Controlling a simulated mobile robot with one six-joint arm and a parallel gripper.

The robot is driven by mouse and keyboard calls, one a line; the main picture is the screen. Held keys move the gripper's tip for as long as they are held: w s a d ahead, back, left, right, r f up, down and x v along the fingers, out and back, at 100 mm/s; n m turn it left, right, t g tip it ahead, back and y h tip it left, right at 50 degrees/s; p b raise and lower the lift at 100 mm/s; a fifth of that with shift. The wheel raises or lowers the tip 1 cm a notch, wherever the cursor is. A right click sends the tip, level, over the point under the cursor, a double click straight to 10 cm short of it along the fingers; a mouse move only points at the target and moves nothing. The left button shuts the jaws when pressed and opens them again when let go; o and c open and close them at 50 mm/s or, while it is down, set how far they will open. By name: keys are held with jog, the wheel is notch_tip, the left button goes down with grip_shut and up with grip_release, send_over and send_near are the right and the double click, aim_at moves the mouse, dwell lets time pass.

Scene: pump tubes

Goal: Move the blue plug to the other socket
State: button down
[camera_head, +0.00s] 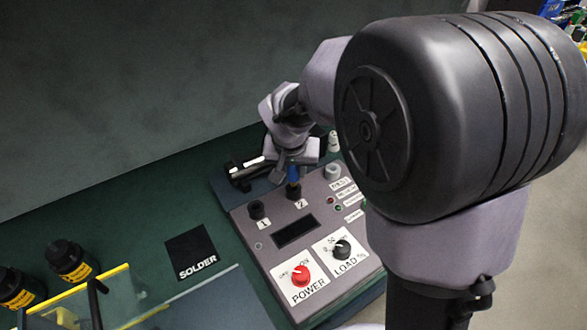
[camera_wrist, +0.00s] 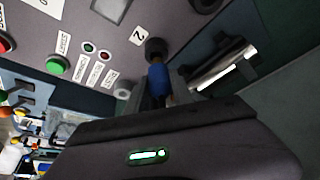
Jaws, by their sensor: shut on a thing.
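The blue plug (camera_head: 293,174) is upright at the black socket 2 (camera_head: 293,190) on the grey control box. My gripper (camera_head: 295,166) is shut on the plug from above. In the wrist view the blue plug (camera_wrist: 158,78) meets the black socket 2 (camera_wrist: 156,49), beside the label "2". I cannot tell how deep the plug sits in it. Socket 1 (camera_head: 256,209) is to the left of socket 2 on the same box and looks empty.
The control box (camera_head: 265,250) has a red POWER knob (camera_head: 301,275), a black LOAD knob (camera_head: 342,249) and a dark display. A black and silver device (camera_head: 246,172) lies close behind the sockets. Dark bottles (camera_head: 70,260) and a SOLDER mat (camera_head: 191,252) are at left.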

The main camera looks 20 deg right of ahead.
aim_at(293, 179)
jog(key=shift+f+b, duration=1.45)
jog(key=shift+f, duration=0.35)
jog(key=c, duration=1)
grip_release()
jog(key=shift+c, duration=0.2)
jog(key=p+v, duration=0.7)
jog(key=v, duration=1)
jog(key=shift+r, duration=0.15)
jog(key=s+r+y, duration=0.1)
jog(key=s, duration=0.8)
jog(key=s+a+r+t+y, duration=0.1)
jog(key=s+y, duration=0.1)
jog(key=s, duration=0.8)
jog(key=shift+a+r+t+y, duration=0.3)
jog(key=shift+r, duration=0.05)
